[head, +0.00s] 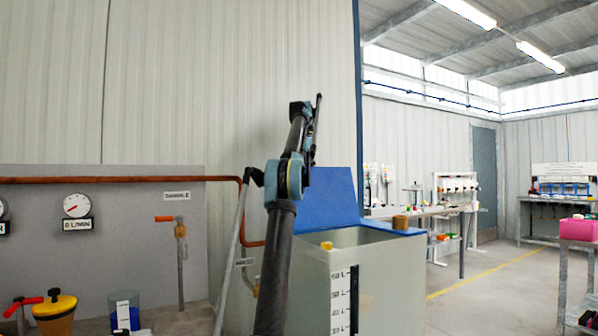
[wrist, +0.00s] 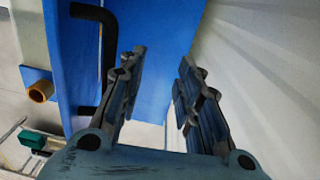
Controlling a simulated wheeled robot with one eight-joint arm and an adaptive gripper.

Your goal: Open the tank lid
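The tank (head: 390,280) is a pale, greenish box with a litre scale on its front. Its blue lid (head: 336,192) stands raised at the tank's back left, near the wall, and part of the tank's top is uncovered. In the wrist view the blue lid (wrist: 160,25) fills the space beyond and between my fingers. A black bar handle (wrist: 98,14) on it lies left of the fingers, not between them. My gripper (wrist: 161,58) is open and holds nothing visible. In the head view its fingers are too small and dark to make out; contact with the lid cannot be told.
A brown pipe stub (head: 400,222) sits on the blue strip at the tank's right. A copper pipe (head: 120,180) and a gauge (head: 76,205) are on the left panel. Open floor (head: 480,290) lies to the right.

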